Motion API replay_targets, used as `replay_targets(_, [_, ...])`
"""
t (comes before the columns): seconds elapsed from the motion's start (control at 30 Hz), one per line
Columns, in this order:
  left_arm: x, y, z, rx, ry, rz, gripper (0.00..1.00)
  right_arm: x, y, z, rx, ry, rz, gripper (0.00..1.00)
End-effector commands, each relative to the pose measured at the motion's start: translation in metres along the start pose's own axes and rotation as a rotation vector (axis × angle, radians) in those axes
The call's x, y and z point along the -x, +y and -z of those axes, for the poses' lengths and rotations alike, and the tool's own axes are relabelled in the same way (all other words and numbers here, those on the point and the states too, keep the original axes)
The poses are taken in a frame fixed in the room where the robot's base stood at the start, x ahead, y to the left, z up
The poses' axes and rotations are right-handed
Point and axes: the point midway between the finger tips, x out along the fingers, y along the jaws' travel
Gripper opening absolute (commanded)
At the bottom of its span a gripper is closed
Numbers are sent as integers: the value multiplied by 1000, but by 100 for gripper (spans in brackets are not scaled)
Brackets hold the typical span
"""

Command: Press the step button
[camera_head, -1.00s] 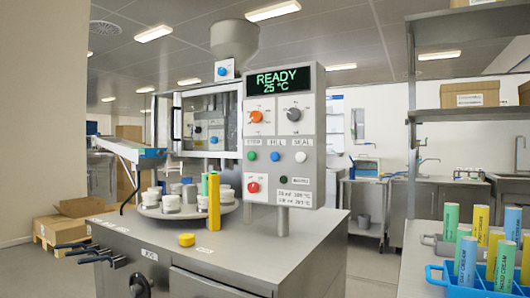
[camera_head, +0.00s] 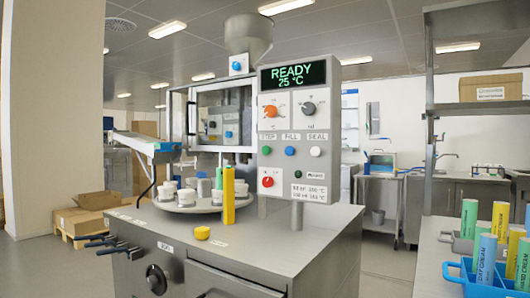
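The step button is the green button (camera_head: 266,150) under the STEP label, at the left of a row on the upright control panel (camera_head: 331,180). A blue button (camera_head: 290,151) under FILL and a white button (camera_head: 315,152) under SEAL sit to its right. The green display (camera_head: 292,75) reads READY 25 °C. Neither of my grippers is in view, and nothing covers the buttons.
A turntable (camera_head: 190,208) with white holders, a green tube and a yellow tube (camera_head: 228,195) stands left of the panel. A yellow cap (camera_head: 202,233) lies on the machine top (camera_head: 290,240). A blue rack (camera_head: 455,274) with tubes is at the right.

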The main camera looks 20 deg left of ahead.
Motion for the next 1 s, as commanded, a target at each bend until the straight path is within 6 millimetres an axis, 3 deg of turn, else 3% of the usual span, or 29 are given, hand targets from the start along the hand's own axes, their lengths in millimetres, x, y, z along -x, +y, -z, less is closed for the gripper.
replay_targets(0.13, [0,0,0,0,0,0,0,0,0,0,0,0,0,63])
replay_targets(1.0, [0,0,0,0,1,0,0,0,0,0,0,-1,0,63])
